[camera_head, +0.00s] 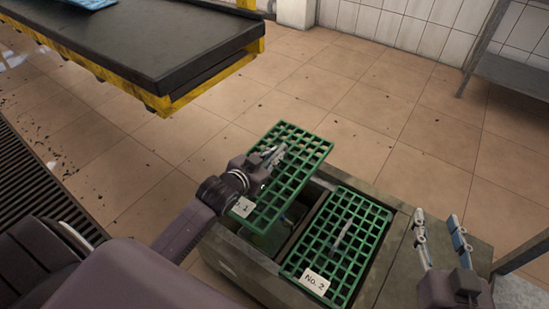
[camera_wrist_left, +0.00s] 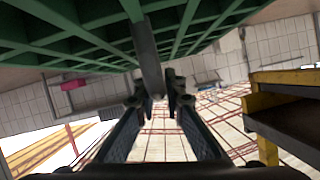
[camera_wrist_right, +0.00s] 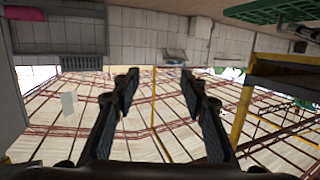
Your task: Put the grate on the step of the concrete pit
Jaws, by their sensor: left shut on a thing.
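A green grate labelled with a partly covered "1" (camera_head: 262,208) is held above the left part of the concrete pit (camera_head: 397,245). My left gripper (camera_head: 275,155) is shut on the grate's grey handle; the left wrist view shows the handle (camera_wrist_left: 149,62) between the fingers, below the green grid (camera_wrist_left: 80,25). A second green grate marked No. 2 (camera_head: 316,281) lies in the pit's right part, its handle free. The pit's left opening shows partly beneath the held grate; its step is mostly hidden. My right gripper (camera_head: 439,235) is open and empty at the pit's right side.
A black conveyor with a yellow frame (camera_head: 190,88) stands at the upper left. A metal table (camera_head: 512,72) is at the upper right. A dark floor drain (camera_head: 38,180) runs at the left. Tiled floor (camera_head: 345,110) beyond the pit is clear apart from small dark scraps.

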